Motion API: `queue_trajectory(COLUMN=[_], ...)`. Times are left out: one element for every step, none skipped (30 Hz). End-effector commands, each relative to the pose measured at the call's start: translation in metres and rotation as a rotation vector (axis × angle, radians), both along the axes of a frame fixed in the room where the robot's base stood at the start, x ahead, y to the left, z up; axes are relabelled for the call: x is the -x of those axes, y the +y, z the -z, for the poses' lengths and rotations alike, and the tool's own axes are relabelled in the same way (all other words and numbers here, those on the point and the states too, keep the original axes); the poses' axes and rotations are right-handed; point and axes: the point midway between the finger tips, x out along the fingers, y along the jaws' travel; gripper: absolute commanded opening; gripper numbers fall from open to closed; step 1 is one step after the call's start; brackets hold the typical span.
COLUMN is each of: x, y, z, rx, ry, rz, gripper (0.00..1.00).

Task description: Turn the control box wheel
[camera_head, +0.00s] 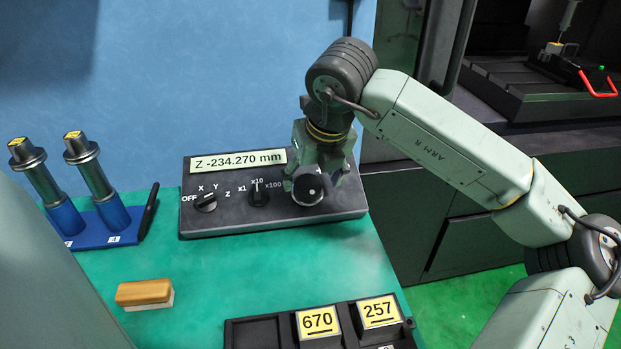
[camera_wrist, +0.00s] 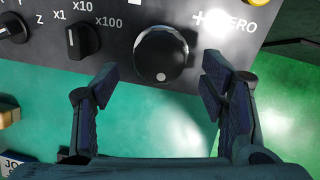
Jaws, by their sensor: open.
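The control box (camera_head: 225,220) is a dark grey panel on the green table. Its display reads "Z -234.270 mm". The wheel (camera_head: 308,187) is a round black knob with a silver rim at the right part of the panel. In the wrist view the wheel (camera_wrist: 161,56) shows a white dot near its lower edge. My gripper (camera_wrist: 158,85) is open, with one finger on each side just below the wheel; the fingers look apart from it. In the head view my gripper (camera_head: 322,165) is over the wheel and partly hides the box's right side.
Left of the wheel are two selector knobs, the axis one (camera_head: 205,202) and the multiplier one (camera_head: 258,194). A blue holder (camera_head: 118,238) with metal tools stands at left. A wooden-topped block (camera_head: 145,293) and a black tray (camera_head: 240,333) with numbered blocks lie in front.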

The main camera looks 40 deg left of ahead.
Motion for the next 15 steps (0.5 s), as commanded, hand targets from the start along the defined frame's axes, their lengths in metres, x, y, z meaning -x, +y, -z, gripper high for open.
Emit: queue_trajectory(x=[0.000,-0.001,-0.002,-0.003,-0.004,-0.005,-0.005,-0.005,-0.005,-0.005,-0.006,-0.006,-0.006,-0.006,-0.006], y=[0.003,0.005,0.006,0.007,0.008,0.009,0.010,0.010,0.011,0.011,0.011,0.011,0.011,0.011,0.011], z=[0.006,0.010,0.015,0.018,0.021,0.024,0.026,0.028,0.029,0.030,0.031,0.031,0.031,0.031,0.031], rx=[0.000,-0.001,-0.001,-0.001,-0.001,0.000,0.000,0.000,0.001,0.000,0.000,0.000,0.000,-0.001,-0.001], ry=[0.004,0.003,0.003,0.003,0.003,0.001,0.001,0.001,0.001,0.000,0.000,0.000,0.000,-0.001,-0.001], rz=[-0.002,-0.002,-0.001,-0.001,-0.001,0.000,0.000,0.000,-0.001,-0.001,-0.001,-0.001,-0.001,-0.001,-0.001], gripper=[0.66,0.66,0.66,0.66,0.66,0.66,0.66,0.66,0.66,0.66,0.66,0.66,0.66,0.66,0.66])
